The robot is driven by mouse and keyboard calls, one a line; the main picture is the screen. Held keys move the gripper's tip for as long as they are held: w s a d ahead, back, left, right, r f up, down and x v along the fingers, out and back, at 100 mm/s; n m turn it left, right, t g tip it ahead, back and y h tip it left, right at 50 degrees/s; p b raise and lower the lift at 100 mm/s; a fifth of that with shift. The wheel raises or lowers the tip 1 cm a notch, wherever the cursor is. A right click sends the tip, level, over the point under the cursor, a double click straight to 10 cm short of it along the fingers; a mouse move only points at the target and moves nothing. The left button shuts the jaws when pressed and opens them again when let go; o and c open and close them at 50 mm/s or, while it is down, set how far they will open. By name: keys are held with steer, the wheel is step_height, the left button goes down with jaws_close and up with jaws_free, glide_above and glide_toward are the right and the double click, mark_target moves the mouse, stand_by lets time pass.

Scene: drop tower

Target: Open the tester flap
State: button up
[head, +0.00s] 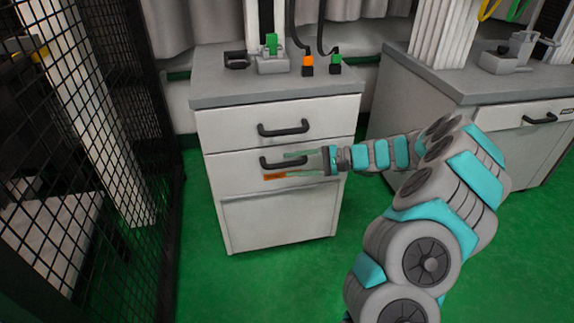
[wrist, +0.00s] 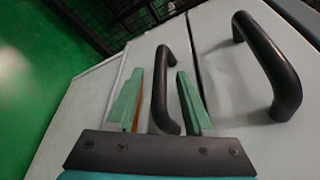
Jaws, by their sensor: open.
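A pale cabinet stands ahead with a grey top, and its front has an upper panel (head: 225,128), a middle panel (head: 223,170) and a lower panel (head: 275,220). The frames do not show clearly which panel is the tester flap. All the panels look closed. The middle panel has a dark bar handle (head: 270,162). My gripper (head: 280,166) is open at this handle, its fingers above and below it. In the wrist view, the middle handle (wrist: 161,85) lies between the two spread fingers (wrist: 160,75). I cannot tell whether either finger touches it.
The upper panel's handle (head: 283,128) is just above my gripper. A grey fixture (head: 272,64) and orange and green plugs stand on the cabinet top (head: 225,90). A black mesh fence (head: 85,110) runs along the left. Green floor (head: 230,285) is clear before the cabinet.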

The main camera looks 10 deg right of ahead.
steer(key=shift+x, duration=1.25)
jaws_close()
stand_by(0.5)
